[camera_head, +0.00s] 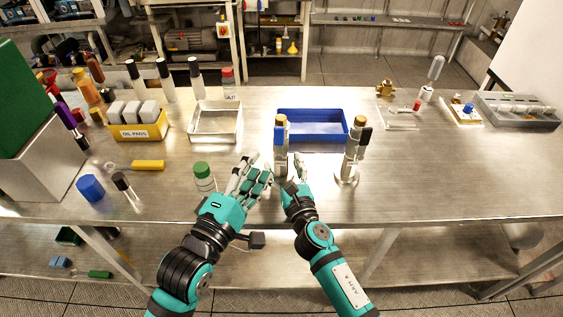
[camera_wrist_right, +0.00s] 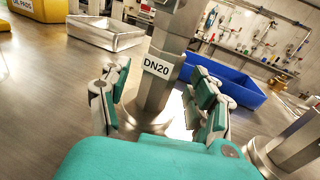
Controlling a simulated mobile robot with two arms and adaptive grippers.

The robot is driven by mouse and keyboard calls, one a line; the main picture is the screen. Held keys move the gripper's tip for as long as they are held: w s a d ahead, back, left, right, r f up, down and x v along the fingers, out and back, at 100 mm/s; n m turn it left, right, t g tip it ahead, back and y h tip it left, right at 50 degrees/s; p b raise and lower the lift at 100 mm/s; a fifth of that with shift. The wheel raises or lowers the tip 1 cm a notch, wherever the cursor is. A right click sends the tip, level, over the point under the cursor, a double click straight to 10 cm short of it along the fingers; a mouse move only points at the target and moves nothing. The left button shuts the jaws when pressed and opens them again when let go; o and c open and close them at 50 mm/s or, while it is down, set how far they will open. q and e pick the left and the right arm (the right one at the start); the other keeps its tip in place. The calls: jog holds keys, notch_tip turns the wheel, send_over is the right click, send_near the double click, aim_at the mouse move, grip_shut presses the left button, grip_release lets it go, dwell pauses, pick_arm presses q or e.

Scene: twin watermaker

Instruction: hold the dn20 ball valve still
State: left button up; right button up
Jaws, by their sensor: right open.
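The DN20 ball valve (camera_head: 281,147) stands upright on the steel bench, with a blue handle and a brass-coloured top. Its metal column with the "DN20" label (camera_wrist_right: 157,68) fills the middle of the right wrist view. My right gripper (camera_head: 288,178) is open at the valve's lower part. In the right wrist view its fingers (camera_wrist_right: 164,95) stand on either side of the column, with gaps visible. My left gripper (camera_head: 252,178) is open and empty, just left of the valve. The valve's top is out of the right wrist view.
A second valve with a dark handle (camera_head: 353,150) stands close on the right. A blue tray (camera_head: 335,140) and a metal tray (camera_head: 217,138) lie behind. A green-capped bottle (camera_head: 204,178) stands left of my left gripper. The bench's right front is clear.

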jog(key=shift+x, duration=0.9)
grip_shut()
dwell(0.8)
jog(key=shift+c, duration=1)
grip_release()
grip_shut()
dwell(0.4)
